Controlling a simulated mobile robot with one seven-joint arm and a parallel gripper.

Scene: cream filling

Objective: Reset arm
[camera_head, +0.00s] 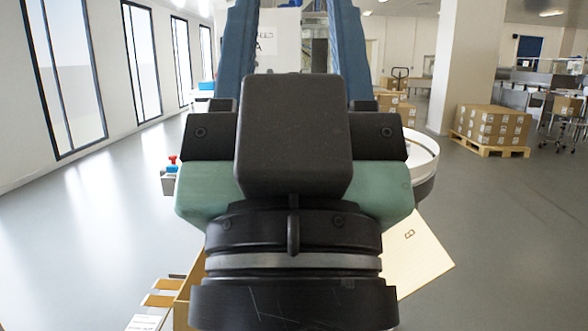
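My gripper (296,45) fills the middle of the head view, seen from behind, with its dark wrist and green-and-black body close to the camera. Its two long blue fingers reach up to the top edge and stand wide apart. Nothing is visibly held between them, but their tips are cut off by the top of the picture. The gripper body hides much of what lies beyond and below it.
An open cardboard box (418,256) shows partly behind my wrist. A round white-rimmed thing (424,160) is just right of the gripper. Boxes on a pallet (490,151) stand by a pillar (454,65) at right. Grey floor (90,230) is clear at left, beside the windows.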

